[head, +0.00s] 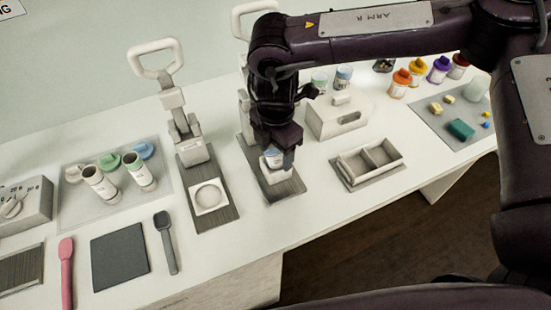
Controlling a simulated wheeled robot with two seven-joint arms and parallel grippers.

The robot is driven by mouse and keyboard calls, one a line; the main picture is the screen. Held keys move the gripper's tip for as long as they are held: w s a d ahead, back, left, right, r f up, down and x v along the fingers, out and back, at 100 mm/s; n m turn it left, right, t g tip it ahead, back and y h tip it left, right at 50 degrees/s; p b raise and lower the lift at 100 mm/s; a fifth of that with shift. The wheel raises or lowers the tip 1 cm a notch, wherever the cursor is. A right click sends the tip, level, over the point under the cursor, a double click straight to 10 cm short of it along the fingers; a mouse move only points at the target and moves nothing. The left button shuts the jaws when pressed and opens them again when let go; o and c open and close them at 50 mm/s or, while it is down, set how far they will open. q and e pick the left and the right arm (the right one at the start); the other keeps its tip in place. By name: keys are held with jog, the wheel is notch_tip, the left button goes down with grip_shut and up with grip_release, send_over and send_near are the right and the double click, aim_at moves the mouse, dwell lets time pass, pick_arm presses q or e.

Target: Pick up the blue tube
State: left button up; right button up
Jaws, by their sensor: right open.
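My right gripper (276,160) reaches down over the middle press stand, its jaws open around a small white container with a blue top (273,154). Another white tube with a blue band (343,77) stands at the back, beside a similar tube with a green band (320,80). I cannot tell which of these is the blue tube. My left gripper is out of view.
A lever press (190,150) stands left of my gripper, near a tray with two white tubes (100,183) and coloured lids. A white box with a handle (337,117) and a divided tray (368,161) lie to the right.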

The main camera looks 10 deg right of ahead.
jog(key=shift+c, duration=0.4)
jog(key=c, duration=1.1)
jog(key=shift+o, duration=0.2)
jog(key=shift+r, duration=0.15)
notch_tip(320, 180, up, 28)
jog(key=shift+p, duration=0.45)
